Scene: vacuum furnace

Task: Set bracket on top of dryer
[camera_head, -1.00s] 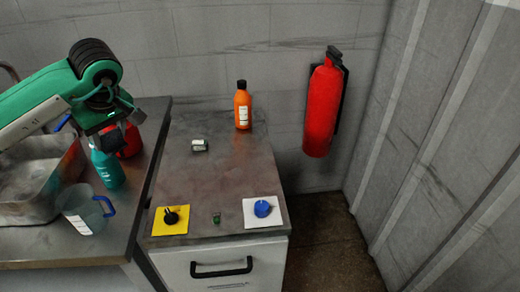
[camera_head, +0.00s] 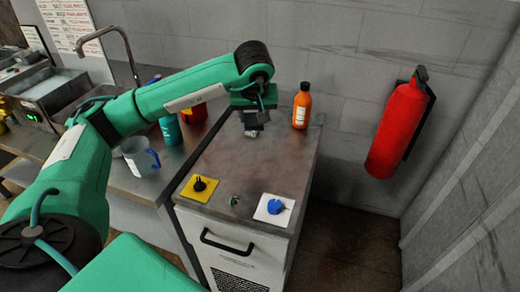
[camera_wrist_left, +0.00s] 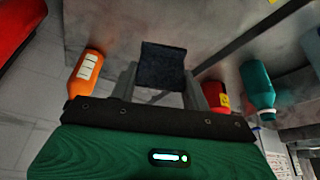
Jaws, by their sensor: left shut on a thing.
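My left gripper (camera_head: 254,122) hangs over the back of the grey metal cabinet top (camera_head: 238,172). In the left wrist view it is shut on a dark, speckled, square-faced piece (camera_wrist_left: 162,66), probably the bracket. I cannot tell for certain which thing is the dryer. My right gripper is not in view.
An orange bottle (camera_head: 301,108) stands right of the gripper. A yellow pad (camera_head: 190,193) with a black knob and a white pad (camera_head: 265,214) with a blue knob lie in front. A teal bottle (camera_head: 171,130) and jug (camera_head: 139,158) are left. A red extinguisher (camera_head: 397,130) hangs right.

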